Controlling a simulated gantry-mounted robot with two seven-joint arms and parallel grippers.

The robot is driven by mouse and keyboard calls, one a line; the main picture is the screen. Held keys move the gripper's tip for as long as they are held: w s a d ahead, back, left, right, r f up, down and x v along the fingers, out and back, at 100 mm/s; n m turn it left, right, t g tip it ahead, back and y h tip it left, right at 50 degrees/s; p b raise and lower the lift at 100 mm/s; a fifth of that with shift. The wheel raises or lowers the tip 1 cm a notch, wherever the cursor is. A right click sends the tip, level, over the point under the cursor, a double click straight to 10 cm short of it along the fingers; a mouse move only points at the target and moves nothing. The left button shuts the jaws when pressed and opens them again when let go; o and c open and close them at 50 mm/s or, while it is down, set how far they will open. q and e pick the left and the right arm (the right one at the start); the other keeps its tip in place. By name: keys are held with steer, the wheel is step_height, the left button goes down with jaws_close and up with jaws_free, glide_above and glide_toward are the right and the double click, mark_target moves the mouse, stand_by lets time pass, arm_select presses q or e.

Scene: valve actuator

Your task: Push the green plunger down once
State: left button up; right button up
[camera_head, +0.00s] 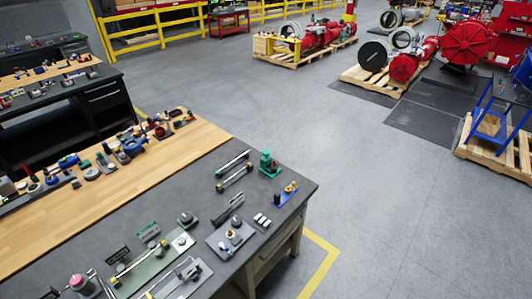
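A green upright device (267,162) stands near the far right corner of the dark workbench (205,203). It has a narrow top over a wider green base. It looks like the thing with the green plunger, but it is too small to tell how far the plunger is up or down. Neither my left nor my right gripper shows in this view, and nothing is seen touching the green device.
Near it lie long grey bar parts (234,177), a blue-based fixture (287,193) and a grey plate with knobs (231,237). A green panel (148,232) lies farther left. Many small parts crowd the wooden strip (175,165). Open floor (400,220) lies right of the bench.

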arm_select(q)
jaws_close()
stand_by(1.5)
